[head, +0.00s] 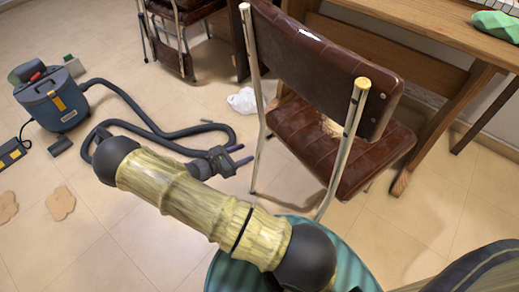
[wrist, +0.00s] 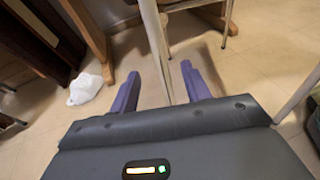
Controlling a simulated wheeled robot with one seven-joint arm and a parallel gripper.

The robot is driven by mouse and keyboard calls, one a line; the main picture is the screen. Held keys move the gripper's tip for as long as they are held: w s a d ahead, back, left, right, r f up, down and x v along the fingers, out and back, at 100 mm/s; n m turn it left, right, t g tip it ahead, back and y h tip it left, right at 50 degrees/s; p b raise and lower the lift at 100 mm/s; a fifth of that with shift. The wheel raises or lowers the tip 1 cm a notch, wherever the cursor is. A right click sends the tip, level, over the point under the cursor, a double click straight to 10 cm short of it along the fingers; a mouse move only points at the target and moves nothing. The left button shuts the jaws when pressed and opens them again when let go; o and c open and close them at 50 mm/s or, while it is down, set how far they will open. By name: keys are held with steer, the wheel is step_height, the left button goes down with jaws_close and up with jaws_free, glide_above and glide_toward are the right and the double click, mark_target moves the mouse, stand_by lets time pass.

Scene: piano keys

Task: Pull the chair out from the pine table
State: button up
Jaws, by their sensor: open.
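The chair (head: 345,150) has a dark red-brown padded seat and back on pale metal tube legs. It stands upright, its seat close to the pine table (head: 425,22) at the upper right. My gripper (head: 243,154) is low, to the left of the chair's near left leg, with its purple fingers pointing at that leg. In the wrist view my gripper (wrist: 160,70) is open, and a pale chair leg (wrist: 157,45) shows in the gap between the fingers. I cannot tell whether the leg is inside the fingers or just beyond them. Nothing is gripped.
A blue vacuum cleaner (head: 55,98) with a dark hose (head: 150,125) lies on the left floor. A crumpled white bag (head: 243,101) lies behind the chair. Another chair (head: 180,15) stands at the back. A green object (head: 497,25) is on the table.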

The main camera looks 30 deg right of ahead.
mark_target(259, 147)
steer(key=x, duration=0.7)
steer(key=shift+w+d+f, duration=0.1)
steer(key=shift+d, duration=0.25)
steer(key=shift+c, duration=0.2)
jaws_close()
steer(key=shift+a+f+p, duration=0.1)
steer(key=shift+a+p, duration=0.5)
steer(key=shift+a, duration=1.8)
steer(key=shift+a+p, duration=0.35)
steer(key=shift+a, duration=1.65)
